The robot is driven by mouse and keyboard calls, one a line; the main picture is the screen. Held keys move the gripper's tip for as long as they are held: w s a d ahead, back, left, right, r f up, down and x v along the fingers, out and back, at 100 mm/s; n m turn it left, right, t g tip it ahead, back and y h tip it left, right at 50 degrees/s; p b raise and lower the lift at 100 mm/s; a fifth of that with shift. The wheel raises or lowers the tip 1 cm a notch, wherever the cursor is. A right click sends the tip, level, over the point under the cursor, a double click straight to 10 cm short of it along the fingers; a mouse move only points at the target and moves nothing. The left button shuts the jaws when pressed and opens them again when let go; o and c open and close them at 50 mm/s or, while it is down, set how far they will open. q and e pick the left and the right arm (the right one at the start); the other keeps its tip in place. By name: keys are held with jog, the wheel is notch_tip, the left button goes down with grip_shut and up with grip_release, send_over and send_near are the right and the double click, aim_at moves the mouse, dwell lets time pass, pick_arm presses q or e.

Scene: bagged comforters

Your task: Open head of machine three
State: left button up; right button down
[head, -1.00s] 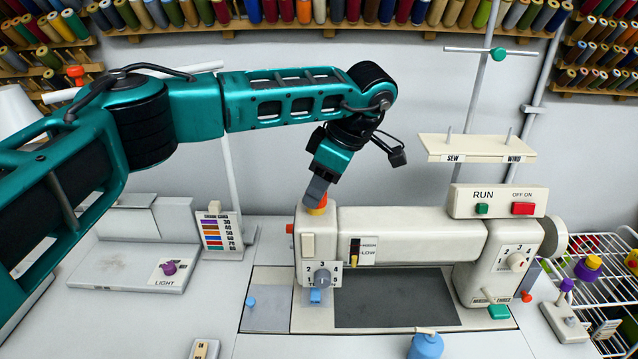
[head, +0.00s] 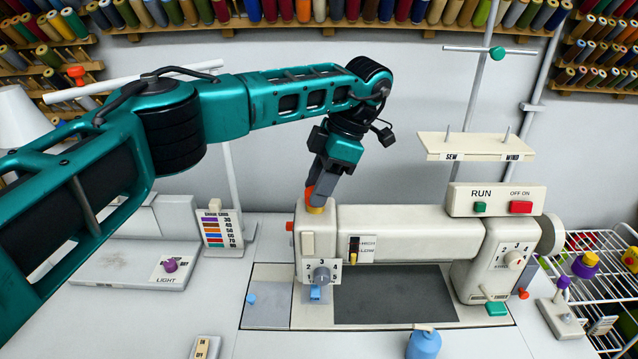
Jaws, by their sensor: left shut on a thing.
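The sewing machine (head: 408,220) is a cream body on the white table, with its head end (head: 309,239) on the left and a numbered pillar (head: 498,265) on the right. My left gripper (head: 316,198) comes down from above onto the top of the head end. It is shut on a knob (head: 315,208) with a yellow-orange base there; the fingers hide most of the knob. The head end appears closed. A grey dial (head: 321,275) and a blue presser part (head: 315,294) sit on its front. My right gripper is not in view.
A RUN and OFF ON panel (head: 497,200) stands above the machine's right end. A light switch box (head: 166,267) and a colour card stand (head: 217,232) are to the left. A blue bottle (head: 424,343) stands in front, and a wire rack (head: 606,262) is at right.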

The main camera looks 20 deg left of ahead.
pick_arm(q)
jog(key=n+g+h, duration=0.1)
jog(key=n, duration=0.3)
jog(key=n+g, duration=0.1)
jog(key=n, duration=0.1)
jog(key=shift+w+a+n+h, duration=0.1)
jog(key=shift+n+h, duration=0.3)
jog(key=shift+a+n+h, duration=0.1)
jog(key=shift+n+h, duration=0.4)
jog(key=shift+n, duration=0.8)
jog(key=shift+f+n+g+h, duration=0.1)
jog(key=shift+n+g+h, duration=0.2)
jog(key=shift+n, duration=0.5)
jog(key=n+h, duration=0.1)
jog(key=n, duration=0.2)
jog(key=shift+a+n, duration=0.1)
jog(key=shift+n, duration=0.2)
jog(key=o, duration=1.1)
